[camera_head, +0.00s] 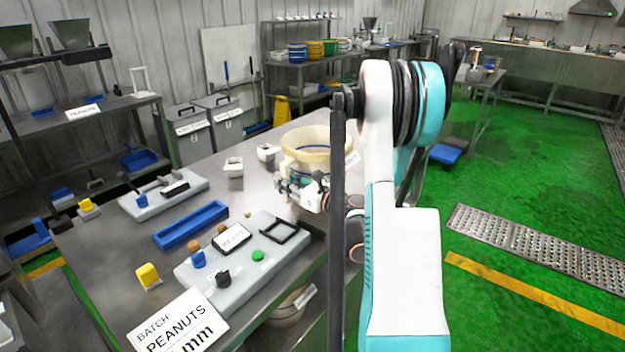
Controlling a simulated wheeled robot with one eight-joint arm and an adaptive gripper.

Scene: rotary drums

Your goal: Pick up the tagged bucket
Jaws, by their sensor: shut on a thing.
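A cream bucket (318,138) with a wide round rim stands at the far right part of the metal table, partly behind my arm. A small white tag (352,158) shows at its right side. My gripper (302,187) is at the bucket's near side and shut on it; the fingertips are small here and partly hidden. Whether the bucket touches the table cannot be told. Another cream bucket (287,312) with a white tag sits below the tabletop.
The table (190,215) holds a grey control panel (228,277), a blue tray (190,225), a yellow block (149,276) and a sign reading BATCH PEANUTS (177,325). Green floor (530,210) to the right is open, with metal grating (540,248).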

